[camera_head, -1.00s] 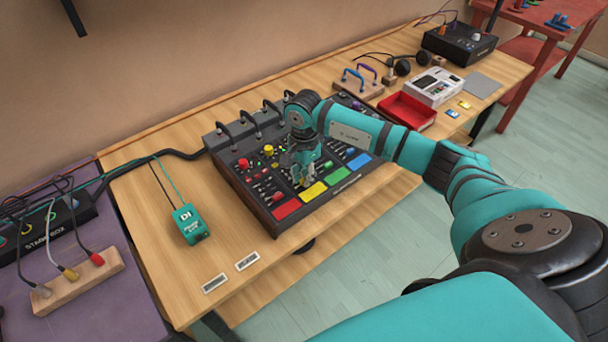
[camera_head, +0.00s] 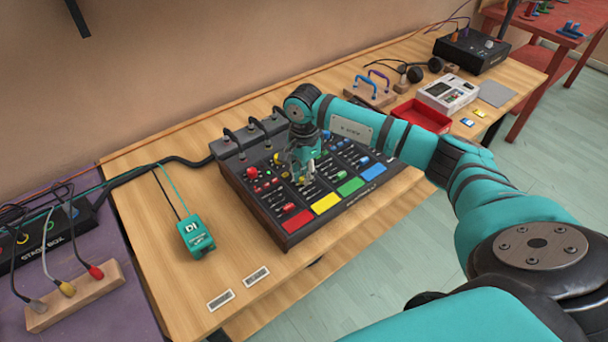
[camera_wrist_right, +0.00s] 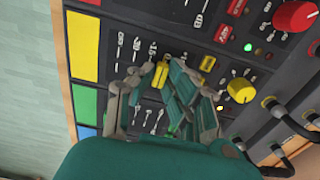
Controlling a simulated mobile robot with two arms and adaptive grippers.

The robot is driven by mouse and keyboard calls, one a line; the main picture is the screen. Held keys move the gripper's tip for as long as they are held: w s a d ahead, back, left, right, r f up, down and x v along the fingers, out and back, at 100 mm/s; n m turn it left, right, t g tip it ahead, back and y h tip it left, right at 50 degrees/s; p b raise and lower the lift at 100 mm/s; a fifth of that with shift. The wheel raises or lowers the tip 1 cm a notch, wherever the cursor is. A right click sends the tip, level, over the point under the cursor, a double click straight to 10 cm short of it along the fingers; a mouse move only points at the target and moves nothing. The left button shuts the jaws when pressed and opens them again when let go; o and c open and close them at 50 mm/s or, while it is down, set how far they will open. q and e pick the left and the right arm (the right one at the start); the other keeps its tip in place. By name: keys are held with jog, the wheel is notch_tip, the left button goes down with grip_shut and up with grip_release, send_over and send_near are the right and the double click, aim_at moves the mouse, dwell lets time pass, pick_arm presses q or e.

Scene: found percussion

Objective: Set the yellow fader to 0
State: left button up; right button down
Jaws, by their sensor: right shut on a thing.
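The mixer (camera_head: 262,204) is a dark console on the wooden table, with red, yellow, green and blue pads along its front edge. My right gripper (camera_head: 304,178) reaches down over its yellow channel. In the right wrist view, the yellow fader (camera_wrist_right: 161,74) is a small yellow cap between the fingertips of my right gripper (camera_wrist_right: 157,78), which is shut on it. Scale marks are printed beside the fader, but the fingers partly cover them and its exact setting is unclear. The yellow pad (camera_wrist_right: 84,46) lies towards the mixer's front. My left gripper is not in view.
A yellow knob (camera_wrist_right: 241,89), a yellow button (camera_wrist_right: 207,62) and a red knob (camera_wrist_right: 295,16) are close to the fingers. Cables plug in at the mixer's back. A teal DI box (camera_head: 196,233) stands left of the mixer; a red tray (camera_head: 421,116) is to the right.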

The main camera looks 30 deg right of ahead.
aim_at(303, 177)
jog(key=c, duration=1.3)
grip_release()
jog(key=shift+w, duration=0.2)
jog(key=shift+c, duration=0.2)
jog(key=shift+s+r, duration=0.1)
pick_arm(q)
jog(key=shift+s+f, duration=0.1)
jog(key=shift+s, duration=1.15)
pick_arm(e)
notch_tip(303, 177, up, 12)
